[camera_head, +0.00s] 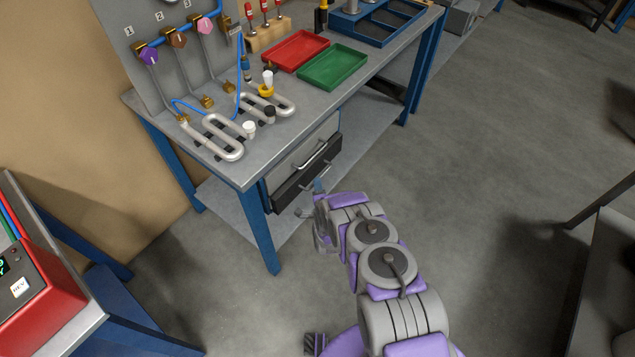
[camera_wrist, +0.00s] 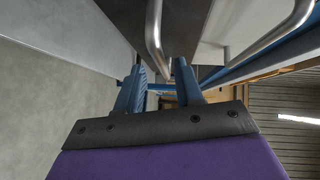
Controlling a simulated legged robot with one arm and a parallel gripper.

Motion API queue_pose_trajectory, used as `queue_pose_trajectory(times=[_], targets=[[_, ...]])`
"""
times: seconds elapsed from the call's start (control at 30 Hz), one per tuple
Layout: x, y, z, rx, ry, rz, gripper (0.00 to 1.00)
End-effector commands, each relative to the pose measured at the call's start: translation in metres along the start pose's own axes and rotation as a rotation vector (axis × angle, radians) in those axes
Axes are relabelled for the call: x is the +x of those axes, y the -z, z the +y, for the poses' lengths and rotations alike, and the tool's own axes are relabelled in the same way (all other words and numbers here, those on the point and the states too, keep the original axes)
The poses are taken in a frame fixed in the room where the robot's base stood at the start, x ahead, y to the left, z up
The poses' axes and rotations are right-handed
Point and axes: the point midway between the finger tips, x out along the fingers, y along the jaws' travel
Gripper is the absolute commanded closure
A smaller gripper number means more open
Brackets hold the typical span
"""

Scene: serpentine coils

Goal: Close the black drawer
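The black drawer (camera_head: 294,188) is the lower of two drawers under the workbench top. Its front appears to stand out a little past the grey drawer (camera_head: 300,153) above it; how far is hard to tell. It has a silver bar handle (camera_head: 316,172). My gripper (camera_head: 318,186) is low in front of the black drawer, close to its front. In the wrist view my gripper (camera_wrist: 160,85) has its two blue fingers apart with nothing held between them. A silver handle bar (camera_wrist: 154,38) lies just beyond the fingertips; contact cannot be told.
The blue-legged workbench (camera_head: 262,235) carries silver coil pipes (camera_head: 222,140), a red tray (camera_head: 296,50) and a green tray (camera_head: 333,67). A lower shelf (camera_head: 228,207) runs beneath. A red device (camera_head: 38,290) stands at lower left. The floor right of my arm is clear.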

Motion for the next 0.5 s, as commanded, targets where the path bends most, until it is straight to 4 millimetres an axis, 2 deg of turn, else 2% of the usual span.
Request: queue_pose_trajectory(times=[0.2, 0.5], targets=[[0.028, 0.0, 0.0, 0.0, 0.004, 0.002, 0.64], [0.041, 0.001, -0.001, -0.001, 0.0, 0.0, 0.64]])
